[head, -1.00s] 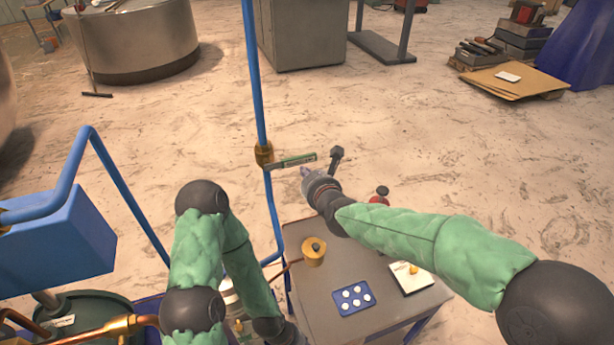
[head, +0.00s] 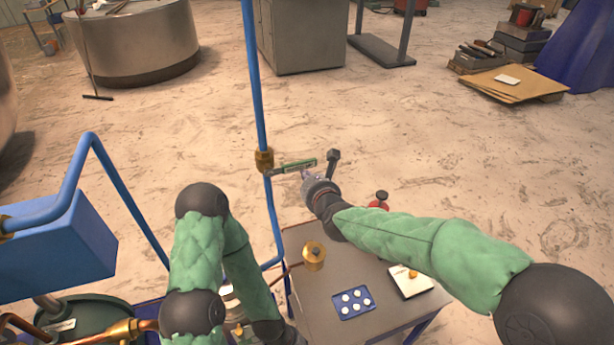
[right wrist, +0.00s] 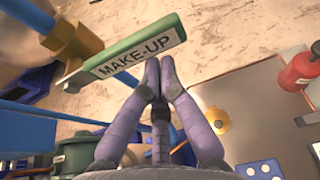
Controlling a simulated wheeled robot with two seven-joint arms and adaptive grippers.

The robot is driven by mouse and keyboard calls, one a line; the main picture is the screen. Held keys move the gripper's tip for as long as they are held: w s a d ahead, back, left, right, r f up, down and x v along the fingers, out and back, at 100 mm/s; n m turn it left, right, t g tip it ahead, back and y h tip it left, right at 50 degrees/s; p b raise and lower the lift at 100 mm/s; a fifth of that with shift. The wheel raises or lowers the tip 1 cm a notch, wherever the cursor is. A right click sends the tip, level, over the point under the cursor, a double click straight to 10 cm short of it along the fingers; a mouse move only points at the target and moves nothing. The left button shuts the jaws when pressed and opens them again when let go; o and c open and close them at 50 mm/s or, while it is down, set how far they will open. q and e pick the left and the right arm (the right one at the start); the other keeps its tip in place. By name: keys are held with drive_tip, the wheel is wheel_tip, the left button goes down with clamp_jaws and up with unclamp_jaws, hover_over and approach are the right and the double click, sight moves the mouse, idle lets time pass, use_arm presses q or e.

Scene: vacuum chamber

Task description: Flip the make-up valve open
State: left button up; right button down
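The make-up valve has a green handle (head: 294,166) on a brass body (head: 264,160) set in an upright blue pipe. The handle sticks out to the right, across the pipe, tilted slightly up in the head view. In the right wrist view the handle (right wrist: 135,47) carries a label reading MAKE-UP. My right gripper (right wrist: 160,66) has its fingers together, with nothing seen between them. Its tips are at the handle's lower edge near the free end; I cannot tell whether they touch. My right gripper (head: 306,174) also shows in the head view. My left gripper is out of view.
A grey table (head: 330,285) below holds a blue pad (head: 353,302) with white dots, a brass fitting (head: 314,256) and a white card (head: 410,281).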

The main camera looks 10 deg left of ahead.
sight(306, 164)
drive_tip(key=shift+r, duration=0.3)
drive_tip(key=shift+r+n+t+h+p, duration=0.3)
drive_tip(key=shift+r+n+p, duration=0.4)
drive_tip(key=shift+r+p, duration=0.15)
drive_tip(key=shift+r+n+h+p, duration=0.3)
drive_tip(key=shift+r+n+p, duration=0.2)
drive_tip(key=shift+r+p, duration=0.05)
drive_tip(key=s+a+r+n+t+h+b, duration=0.1)
drive_tip(key=s+a+r+n+t+b, duration=0.1)
drive_tip(key=r+n, duration=0.5)
drive_tip(key=shift+s+a+r+n+t+h, duration=0.25)
drive_tip(key=shift+s+a+n+t+h, duration=0.15)
drive_tip(key=shift+s+a+n+t, duration=0.95)
drive_tip(key=shift+w+a, duration=0.45)
